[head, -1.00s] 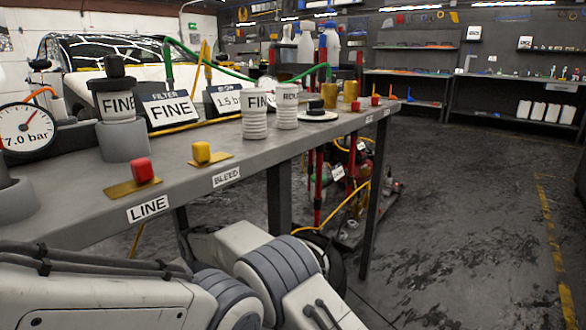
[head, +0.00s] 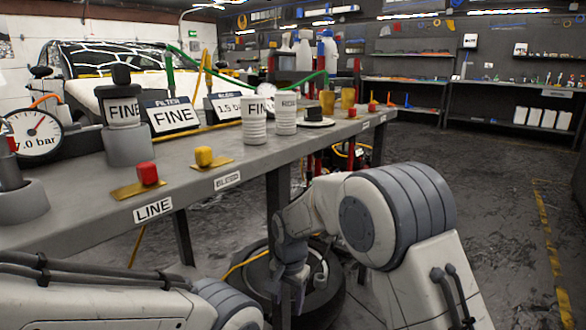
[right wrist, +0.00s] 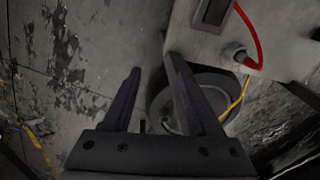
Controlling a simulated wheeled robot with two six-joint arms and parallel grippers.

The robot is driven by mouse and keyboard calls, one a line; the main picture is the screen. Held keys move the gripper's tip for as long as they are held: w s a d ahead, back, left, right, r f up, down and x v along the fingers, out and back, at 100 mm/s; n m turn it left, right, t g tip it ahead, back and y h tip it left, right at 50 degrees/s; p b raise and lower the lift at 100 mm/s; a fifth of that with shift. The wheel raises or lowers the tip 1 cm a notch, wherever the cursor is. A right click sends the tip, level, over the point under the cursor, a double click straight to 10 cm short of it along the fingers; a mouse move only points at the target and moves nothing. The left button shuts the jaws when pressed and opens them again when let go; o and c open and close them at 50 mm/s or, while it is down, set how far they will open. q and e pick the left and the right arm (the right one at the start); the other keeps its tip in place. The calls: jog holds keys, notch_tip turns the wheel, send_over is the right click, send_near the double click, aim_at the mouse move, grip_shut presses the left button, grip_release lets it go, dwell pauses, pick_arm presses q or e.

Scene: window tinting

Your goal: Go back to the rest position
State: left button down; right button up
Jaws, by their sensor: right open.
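My right arm reaches in from the bottom of the head view and bends down in front of the bench. My right gripper (head: 288,303) hangs below the bench top, pointing down and away from the bench objects. In the right wrist view its two dark fingers (right wrist: 153,75) stand apart with nothing between them, above the dark floor. My left gripper is not in view; only pale arm parts show at the lower left of the head view.
A round black tyre-like object (head: 325,300) lies below. Floor at right is clear.

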jog(key=s+d+r+n+t, duration=0.2)
jog(key=s+d+n, duration=0.4)
jog(key=s+d, duration=1.25)
jog(key=s+a+r+n+g+p, duration=0.3)
jog(key=s+a+r+n+p, duration=0.4)
jog(key=s+a+r, duration=0.55)
notch_tip(320, 180, up, 37)
jog(key=p, duration=3.6)
jog(key=shift+w+f+y, duration=0.15)
jog(key=shift+w+y, duration=0.05)
jog(key=shift+y, duration=0.1)
